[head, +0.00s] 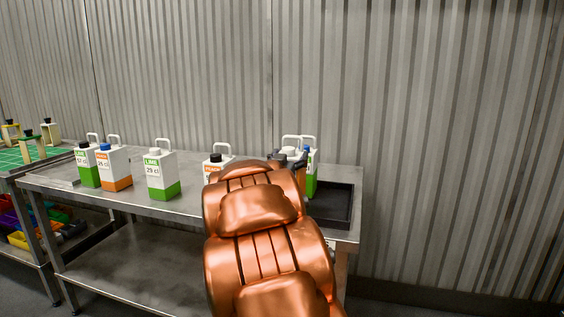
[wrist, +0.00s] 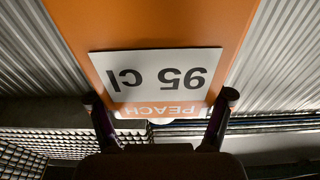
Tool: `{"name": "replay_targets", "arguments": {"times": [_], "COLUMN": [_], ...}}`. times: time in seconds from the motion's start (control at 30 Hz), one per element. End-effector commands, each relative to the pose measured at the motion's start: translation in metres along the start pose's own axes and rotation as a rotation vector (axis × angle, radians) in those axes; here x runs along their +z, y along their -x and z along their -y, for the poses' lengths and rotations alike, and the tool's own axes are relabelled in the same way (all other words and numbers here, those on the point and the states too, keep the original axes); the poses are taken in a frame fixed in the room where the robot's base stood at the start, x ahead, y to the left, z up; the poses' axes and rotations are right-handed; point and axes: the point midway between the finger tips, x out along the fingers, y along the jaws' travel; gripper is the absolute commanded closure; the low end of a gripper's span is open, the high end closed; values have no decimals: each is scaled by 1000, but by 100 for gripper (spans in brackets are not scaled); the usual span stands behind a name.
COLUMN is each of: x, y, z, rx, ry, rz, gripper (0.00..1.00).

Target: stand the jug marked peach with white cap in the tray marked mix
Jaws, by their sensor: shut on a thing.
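In the wrist view, an orange jug face with a white label reading PEACH and 95 cl (wrist: 155,75) fills the upper middle, upside down. My gripper (wrist: 162,118) is shut on this peach jug, one dark finger on each side. A small white bit below the label may be its cap. In the head view, my gripper (head: 289,158) is at the back right of the table, and my copper arm hides most of the held jug. A black tray (head: 350,206) lies at the table's right end, partly hidden by my arm. No mix mark is readable.
A white-and-green jug with a blue cap (head: 311,172) stands close beside my gripper. Another black-capped jug (head: 217,162) is partly behind my arm. Several more jugs, including a white-capped lime one (head: 161,174), stand left on the metal table (head: 190,207). A corrugated wall is behind.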

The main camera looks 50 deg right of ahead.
Motion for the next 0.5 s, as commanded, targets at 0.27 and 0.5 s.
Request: {"name": "replay_targets", "arguments": {"times": [0.27, 0.5], "x": [4, 6], "y": [-33, -41], "z": [-7, -7], "rx": [2, -1], "ry": [-1, 0], "rz": [-9, -9], "gripper": [91, 91]}}
